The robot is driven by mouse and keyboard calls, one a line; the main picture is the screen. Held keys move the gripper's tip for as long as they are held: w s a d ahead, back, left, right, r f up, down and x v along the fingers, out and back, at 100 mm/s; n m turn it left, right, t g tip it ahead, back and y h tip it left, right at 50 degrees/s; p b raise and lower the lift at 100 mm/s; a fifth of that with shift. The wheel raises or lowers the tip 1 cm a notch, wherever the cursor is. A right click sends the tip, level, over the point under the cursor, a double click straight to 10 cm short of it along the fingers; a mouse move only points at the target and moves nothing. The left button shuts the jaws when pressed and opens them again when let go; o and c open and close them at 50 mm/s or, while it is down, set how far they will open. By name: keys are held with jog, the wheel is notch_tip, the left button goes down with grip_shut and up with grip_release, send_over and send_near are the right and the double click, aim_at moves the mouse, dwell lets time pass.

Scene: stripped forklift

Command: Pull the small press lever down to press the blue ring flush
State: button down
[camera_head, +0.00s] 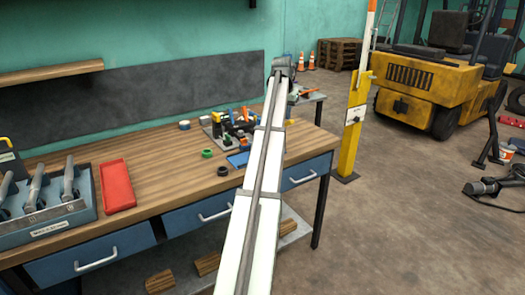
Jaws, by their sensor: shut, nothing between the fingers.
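My arm reaches from the bottom middle up over the right part of the workbench (145,168). My gripper cannot be made out; the end of the arm seems hidden behind its own links. A cluster of small tools and fixtures (218,125) in yellow, black, red and blue stands on the bench just left of my arm. The press and its lever may be in this cluster, but they are too small to tell apart. A small ring with blue on it (184,125) lies left of the cluster; I cannot tell whether it is the task's blue ring.
A red tray (117,186) and a blue tool holder (48,221) stand at left. The bench between is clear. A yellow post (351,135) stands right.

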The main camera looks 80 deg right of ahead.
jog(key=shift+f, duration=3.35)
jog(key=shift+r, duration=4.85)
jog(key=shift+r, duration=2.5)
